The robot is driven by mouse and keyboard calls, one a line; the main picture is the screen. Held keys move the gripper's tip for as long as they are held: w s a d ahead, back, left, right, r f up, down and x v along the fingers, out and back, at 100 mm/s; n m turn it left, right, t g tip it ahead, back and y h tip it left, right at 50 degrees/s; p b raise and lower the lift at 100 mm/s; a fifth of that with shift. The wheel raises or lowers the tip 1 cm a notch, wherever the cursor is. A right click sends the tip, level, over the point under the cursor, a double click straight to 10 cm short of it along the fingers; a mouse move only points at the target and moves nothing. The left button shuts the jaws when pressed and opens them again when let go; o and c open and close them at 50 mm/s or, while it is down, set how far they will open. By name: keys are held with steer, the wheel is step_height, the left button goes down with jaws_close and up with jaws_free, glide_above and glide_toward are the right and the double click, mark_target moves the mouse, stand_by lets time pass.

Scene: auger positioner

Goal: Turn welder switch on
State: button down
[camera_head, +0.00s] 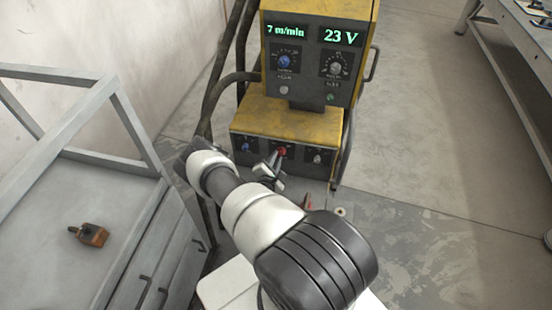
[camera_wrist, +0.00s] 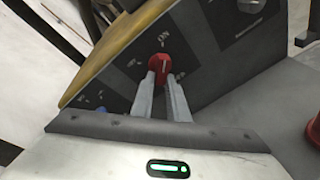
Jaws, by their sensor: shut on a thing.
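The welder (camera_head: 290,115) is a yellow and black machine with a lower box and an upper unit. Its red switch knob (camera_head: 282,150) sits in the middle of the lower box's front panel, and it also shows in the wrist view (camera_wrist: 161,67). My gripper (camera_head: 273,160) is at this panel, and in the wrist view its two fingers (camera_wrist: 163,84) are shut on the red knob. The fingertips partly cover the knob's lower part.
The upper unit's displays (camera_head: 341,37) are lit green, reading 7 m/min and 23 V. Dark cables (camera_head: 222,70) hang left of the welder. A grey metal cabinet (camera_head: 85,180) with a small brown object (camera_head: 90,235) stands at left. Open floor (camera_head: 430,150) lies at right.

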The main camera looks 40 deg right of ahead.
steer(key=c, duration=1.7)
jaws_free()
steer(key=p+v, duration=0.1)
steer(key=v, duration=1.6)
steer(key=shift+a+p, duration=0.25)
steer(key=shift+p, duration=0.05)
